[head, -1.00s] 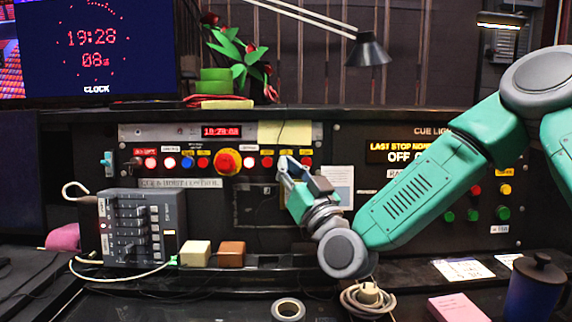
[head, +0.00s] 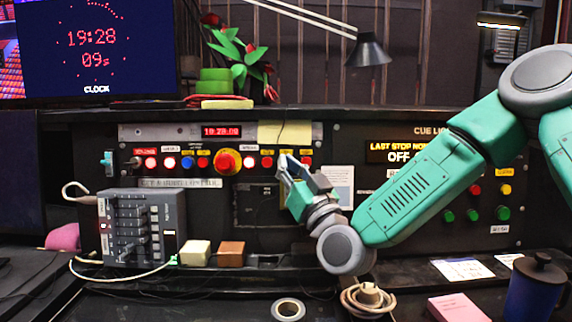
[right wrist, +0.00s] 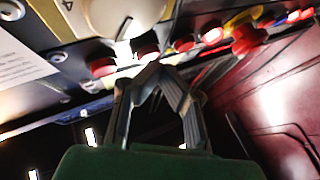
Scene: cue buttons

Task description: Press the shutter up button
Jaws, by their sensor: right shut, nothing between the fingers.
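A control panel (head: 290,190) carries a row of small round buttons. Their labels are too small to read, so I cannot tell which one is the shutter up button. My right gripper (head: 283,159) is shut and empty, its fingertips at the right part of the row. They cover one button place, between a red button (head: 267,163) on the left and another red button (head: 305,163) on the right. In the right wrist view the closed fingertips (right wrist: 157,68) are close to a red button (right wrist: 147,52); I cannot tell whether they touch it. My left gripper is out of view.
A large red knob on a yellow base (head: 227,162) sits left of the fingertips. A yellow note (head: 285,132) hangs above them. A grey fader box (head: 142,228) stands front left. A tape roll (head: 288,309) and a blue pot (head: 536,287) are on the desk.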

